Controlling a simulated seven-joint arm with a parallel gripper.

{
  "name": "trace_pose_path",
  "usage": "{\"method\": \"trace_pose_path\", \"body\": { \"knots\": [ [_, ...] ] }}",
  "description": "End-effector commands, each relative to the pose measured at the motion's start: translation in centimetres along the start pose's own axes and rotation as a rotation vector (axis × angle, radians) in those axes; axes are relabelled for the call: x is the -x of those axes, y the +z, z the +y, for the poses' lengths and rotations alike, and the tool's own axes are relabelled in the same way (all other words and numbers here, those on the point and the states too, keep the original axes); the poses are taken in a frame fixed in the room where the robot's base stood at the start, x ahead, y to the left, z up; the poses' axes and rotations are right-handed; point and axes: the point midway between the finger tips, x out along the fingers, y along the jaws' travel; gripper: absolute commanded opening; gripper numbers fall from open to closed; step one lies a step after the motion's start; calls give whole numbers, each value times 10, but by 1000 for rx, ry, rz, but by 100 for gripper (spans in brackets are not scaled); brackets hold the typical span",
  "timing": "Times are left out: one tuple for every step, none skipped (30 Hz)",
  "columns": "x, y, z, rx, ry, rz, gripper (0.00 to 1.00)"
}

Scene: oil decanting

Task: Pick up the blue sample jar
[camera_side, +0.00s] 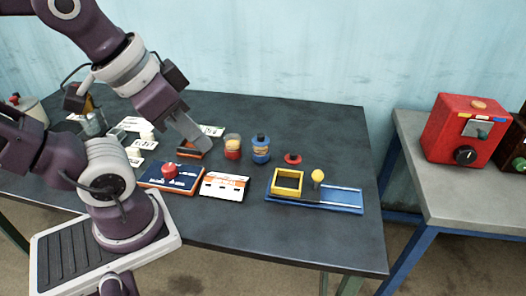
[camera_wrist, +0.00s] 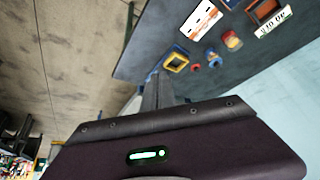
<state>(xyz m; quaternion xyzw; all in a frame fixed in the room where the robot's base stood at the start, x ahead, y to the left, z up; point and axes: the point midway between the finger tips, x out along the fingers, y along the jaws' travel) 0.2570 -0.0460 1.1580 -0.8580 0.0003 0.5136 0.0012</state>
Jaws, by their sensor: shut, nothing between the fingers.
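The blue sample jar (camera_side: 261,150) stands upright on the dark table, with a dark cap and a pale label. It also shows small in the wrist view (camera_wrist: 213,59). My gripper (camera_side: 198,145) is shut and empty, left of the jar in the side view and apart from it. Its fingers also show in the wrist view (camera_wrist: 160,88), in front of the table's edge, away from the jar.
A red-and-yellow jar (camera_side: 232,147) stands close left of the blue jar. A red ring (camera_side: 292,159) lies to its right, and a blue tray (camera_side: 340,201) with a yellow frame (camera_side: 287,182) in front. An orange-edged box (camera_side: 194,149) lies by my fingertips.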

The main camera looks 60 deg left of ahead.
Motion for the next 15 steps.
{"method": "trace_pose_path", "body": {
  "knots": [
    [0, 0, 0, 1, 0, 0, 0],
    [0, 0, 0, 1, 0, 0, 0],
    [0, 0, 0, 1, 0, 0, 0],
    [0, 0, 0, 1, 0, 0, 0],
    [0, 0, 0, 1, 0, 0, 0],
    [0, 0, 0, 2, 1, 0, 0],
    [0, 0, 0, 2, 1, 0, 0],
    [0, 0, 0, 2, 1, 0, 0],
    [0, 0, 0, 2, 1, 0, 0],
    [0, 0, 0, 2, 1, 0, 0],
    [0, 0, 0, 2, 1, 0, 0],
    [0, 0, 0, 2, 1, 0, 6],
    [0, 0, 0, 2, 1, 0, 12],
    [0, 0, 0, 2, 1, 0, 18],
    [0, 0, 0, 2, 1, 0, 26]
  ]
}}
